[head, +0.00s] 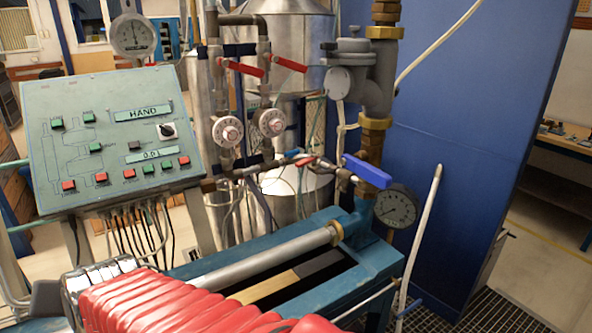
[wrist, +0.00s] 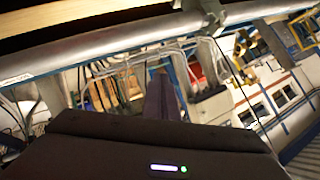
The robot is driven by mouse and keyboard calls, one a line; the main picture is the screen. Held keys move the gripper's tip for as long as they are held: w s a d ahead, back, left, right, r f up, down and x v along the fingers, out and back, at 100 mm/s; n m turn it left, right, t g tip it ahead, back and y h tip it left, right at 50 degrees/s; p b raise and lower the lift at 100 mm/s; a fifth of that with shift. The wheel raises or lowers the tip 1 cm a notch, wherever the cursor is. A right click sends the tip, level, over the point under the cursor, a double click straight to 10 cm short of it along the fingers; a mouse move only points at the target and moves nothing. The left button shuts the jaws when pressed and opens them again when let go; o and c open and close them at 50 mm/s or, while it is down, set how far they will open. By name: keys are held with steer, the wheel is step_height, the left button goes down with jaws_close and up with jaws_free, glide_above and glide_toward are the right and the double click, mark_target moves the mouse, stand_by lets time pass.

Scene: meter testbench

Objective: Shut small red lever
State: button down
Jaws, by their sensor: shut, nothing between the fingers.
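The small red lever (head: 306,161) sits on the thin pipework in the middle of the head view, just left of a larger blue lever (head: 367,171). It looks short and lies nearly along its pipe. It does not show clearly in the wrist view. My gripper (wrist: 162,98) shows in the wrist view as a dark upright shape, with its fingers together and nothing held. My red-sleeved arm lies low in the head view, well below and left of the lever, and my gripper is apart from it.
Two larger red levers (head: 245,69) (head: 290,64) sit higher on the vertical pipes, above two round dials. A control panel (head: 112,135) stands at left and a pressure gauge (head: 397,206) at right. A grey pipe (head: 262,258) runs along the blue bench frame (head: 385,270).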

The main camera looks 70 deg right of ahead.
mark_target(307, 161)
steer(key=s+d+r+m+g+h, duration=0.1)
steer(key=s+d+r+m+h, duration=0.15)
steer(key=d+m+h, duration=0.8)
steer(key=s+d+r+m+g, duration=0.1)
steer(key=s+d+m, duration=0.3)
steer(key=d, duration=1.3)
steer(key=s+d+m+g+h, duration=0.2)
steer(key=s+d+m+g, duration=0.4)
steer(key=s, duration=0.5)
steer(key=s+d+m+g+h, duration=0.2)
steer(key=s+d+m+g, duration=0.4)
steer(key=s, duration=0.5)
steer(key=shift+s+d+r+m+h, duration=0.2)
steer(key=shift+d+m+h, duration=0.15)
steer(key=shift+m, duration=0.5)
steer(key=w+d, duration=0.1)
steer(key=d, duration=1)
steer(key=shift+w+d, duration=0.3)
